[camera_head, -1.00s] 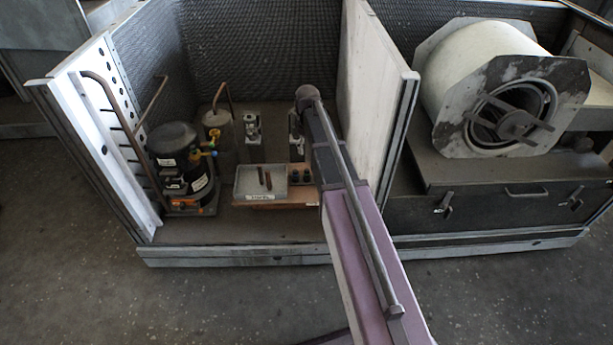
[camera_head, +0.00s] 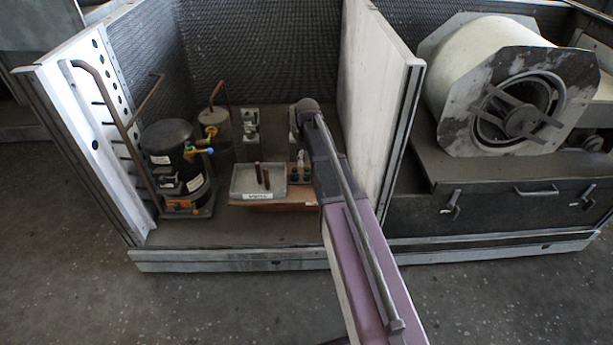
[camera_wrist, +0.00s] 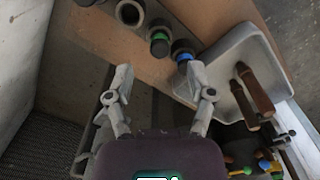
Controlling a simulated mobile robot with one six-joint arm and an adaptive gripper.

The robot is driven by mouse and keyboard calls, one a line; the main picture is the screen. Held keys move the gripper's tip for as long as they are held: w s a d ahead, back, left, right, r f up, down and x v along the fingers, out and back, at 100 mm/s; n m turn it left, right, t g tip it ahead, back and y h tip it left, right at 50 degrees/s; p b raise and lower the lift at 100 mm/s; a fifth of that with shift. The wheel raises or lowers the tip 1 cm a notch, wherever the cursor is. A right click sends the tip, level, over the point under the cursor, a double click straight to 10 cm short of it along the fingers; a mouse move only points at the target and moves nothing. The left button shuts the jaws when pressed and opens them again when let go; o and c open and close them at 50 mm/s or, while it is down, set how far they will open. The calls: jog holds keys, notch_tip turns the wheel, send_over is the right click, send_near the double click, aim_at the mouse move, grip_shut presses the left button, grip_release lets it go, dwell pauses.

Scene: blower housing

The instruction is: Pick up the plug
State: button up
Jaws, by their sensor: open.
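Small dark cylindrical pieces stand in a row on a wooden board (camera_head: 270,206); which one is the plug I cannot tell for sure. In the wrist view one has a green ring (camera_wrist: 159,43) and one a blue ring (camera_wrist: 182,53). A grey open ring or socket (camera_wrist: 129,13) is beside them. My gripper (camera_wrist: 161,72) is open and empty, its fingers spread with the green- and blue-ringed pieces beyond, between the tips in the picture. No contact shows. In the head view my arm hides the gripper.
A grey labelled tray (camera_head: 243,180) beside the row holds two brown rods (camera_wrist: 255,92). A black compressor (camera_head: 172,155) with copper pipes stands left. A white partition (camera_head: 372,90) rises close to my arm on the right. A blower drum (camera_head: 475,60) is beyond it.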

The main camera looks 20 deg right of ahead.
aim_at(307, 168)
jog(key=shift+f, duration=0.2)
dwell(0.3)
jog(key=shift+w+f+b, duration=0.1)
jog(key=shift+f+b, duration=2.4)
jog(key=shift+b, duration=0.1)
jog(key=c, duration=0.9)
